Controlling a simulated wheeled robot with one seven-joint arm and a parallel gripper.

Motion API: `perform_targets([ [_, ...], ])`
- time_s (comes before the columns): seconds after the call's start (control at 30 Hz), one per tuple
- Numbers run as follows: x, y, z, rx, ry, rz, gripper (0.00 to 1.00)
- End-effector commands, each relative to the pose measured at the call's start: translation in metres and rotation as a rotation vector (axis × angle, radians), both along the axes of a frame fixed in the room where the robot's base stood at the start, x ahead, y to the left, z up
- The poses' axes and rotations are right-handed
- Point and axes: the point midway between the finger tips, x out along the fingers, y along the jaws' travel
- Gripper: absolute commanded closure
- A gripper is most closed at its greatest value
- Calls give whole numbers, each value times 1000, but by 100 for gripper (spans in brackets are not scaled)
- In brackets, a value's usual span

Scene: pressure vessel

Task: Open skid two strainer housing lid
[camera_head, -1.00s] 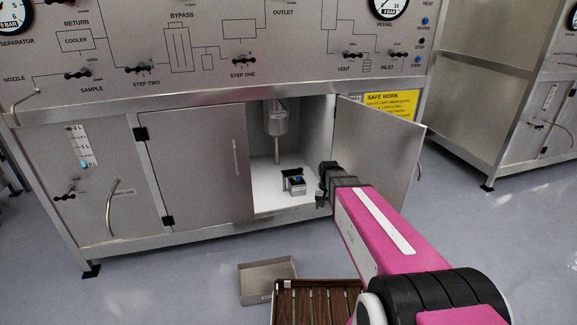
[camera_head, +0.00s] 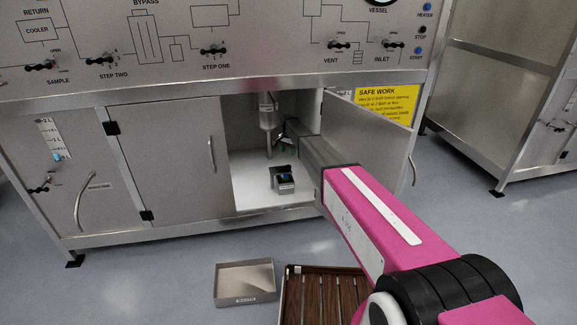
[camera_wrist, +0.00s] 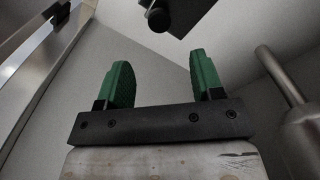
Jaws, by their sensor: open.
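The strainer housing (camera_head: 270,112) is a grey metal cylinder inside the open cabinet, with a thin pipe (camera_head: 269,146) below it. Its lid cannot be told apart in the head view. In the wrist view, a metal cylinder with a pipe (camera_wrist: 281,76) stands at the right edge, apart from my fingers. My gripper (camera_wrist: 160,62) is open, its two green fingers spread with nothing between them. In the head view it reaches into the cabinet just right of the housing, small and partly hidden by my arm.
A small dark box (camera_head: 282,180) sits on the white cabinet floor (camera_head: 255,200). The right cabinet door (camera_head: 366,135) stands open beside my arm; the left door (camera_head: 165,155) is shut. A metal tray (camera_head: 245,284) and a slatted wooden surface (camera_head: 323,296) are in front.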

Motion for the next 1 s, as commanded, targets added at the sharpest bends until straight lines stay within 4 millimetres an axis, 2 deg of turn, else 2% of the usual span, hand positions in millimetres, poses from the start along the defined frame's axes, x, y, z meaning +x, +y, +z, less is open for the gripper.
perform_targets([
  [0.17, 0, 0, -23, 0, 0, 1, 39],
  [0.5, 1, -1, -82, 0, 1, 1, 39],
  [0.6, 1, -1, -92, 0, 0, 1, 39],
  [0.93, 0, -1, -99, 0, -1, 1, 39],
  [0.97, 0, -1, -99, 0, -1, 1, 43],
  [1.0, 0, -1, -99, 0, -1, 1, 56],
])
